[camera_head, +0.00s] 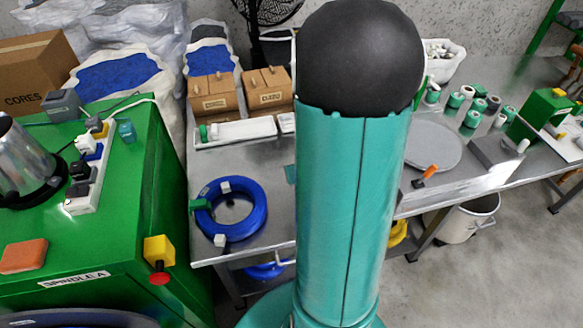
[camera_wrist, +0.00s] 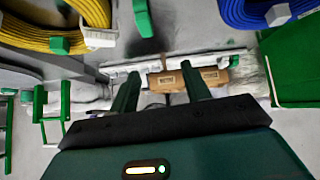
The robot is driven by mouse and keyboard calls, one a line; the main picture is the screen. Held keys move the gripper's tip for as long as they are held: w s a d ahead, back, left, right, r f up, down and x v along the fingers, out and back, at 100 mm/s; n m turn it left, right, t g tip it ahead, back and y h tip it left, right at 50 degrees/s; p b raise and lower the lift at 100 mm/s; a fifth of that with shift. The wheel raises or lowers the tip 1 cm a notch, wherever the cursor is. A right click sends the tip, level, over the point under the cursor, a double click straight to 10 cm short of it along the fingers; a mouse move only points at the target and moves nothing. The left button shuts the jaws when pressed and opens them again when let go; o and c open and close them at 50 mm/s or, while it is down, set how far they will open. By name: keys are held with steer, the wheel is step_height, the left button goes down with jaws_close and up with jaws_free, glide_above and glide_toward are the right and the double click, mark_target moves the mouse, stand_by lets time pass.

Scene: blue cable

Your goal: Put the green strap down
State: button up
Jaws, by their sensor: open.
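A green strap (camera_wrist: 143,18) shows as a short flat piece at the top of the wrist view, on the grey metal bench and between the yellow and blue coils. The top edge of that view may cut it off. My gripper (camera_wrist: 160,67) is open, its two dark green fingers well apart with nothing seen between them. In the picture the strap is beyond the fingertips and apart from them. In the head view, my arm hides the gripper. A small teal patch (camera_head: 290,173) beside the arm is too little to identify.
A blue cable coil (camera_head: 231,211) with pale ties lies on the bench (camera_head: 262,160), left of my arm. A yellow coil (camera_wrist: 50,38) shows in the wrist view. Cardboard boxes (camera_head: 212,97) and a white tray (camera_head: 238,130) stand behind. A green machine (camera_head: 130,225) borders the left.

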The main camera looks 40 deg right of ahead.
steer(key=shift+m, duration=0.3)
steer(key=w+d+f, duration=0.1)
steer(key=f, duration=0.2)
steer(key=w+d+f, duration=0.1)
steer(key=d+f, duration=0.1)
steer(key=f, duration=0.1)
steer(key=w+d+f, duration=0.1)
steer(key=f, duration=0.3)
steer(key=shift+w+d, duration=0.2)
steer(key=shift+d, duration=0.2)
steer(key=shift+x, duration=2.65)
steer(key=shift+s+f, duration=0.1)
jaws_close()
